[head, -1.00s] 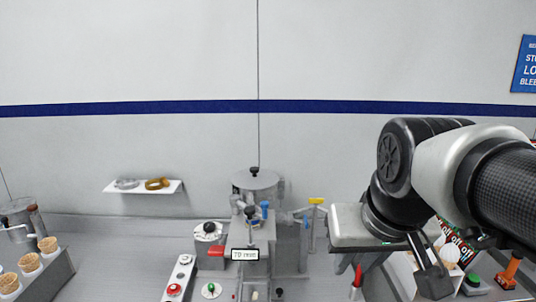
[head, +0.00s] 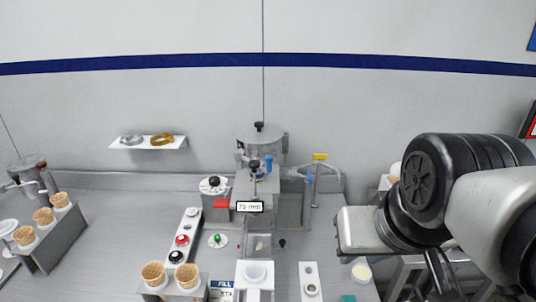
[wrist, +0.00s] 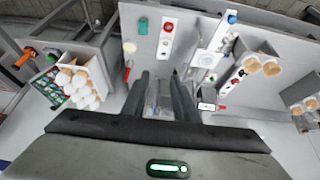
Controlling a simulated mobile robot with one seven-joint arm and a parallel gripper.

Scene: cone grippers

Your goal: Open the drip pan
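A grey machine with a lidded cylinder (head: 260,143) and a "70 mm" label (head: 249,207) stands at the middle of the bench in the head view. A white fixture with a round cup (head: 256,272) sits in front of it. I cannot tell for certain which part is the drip pan. My gripper (head: 438,280) is at the right of the head view, apart from the machine, its fingertips partly cut off. In the wrist view my gripper (wrist: 160,78) has its two dark fingers apart with nothing between them. The bench front lies beyond them.
A control strip with buttons (head: 182,240) and cone holders with several cones (head: 172,283) stand left of the machine. A white switch plate (head: 310,280) is to its right.

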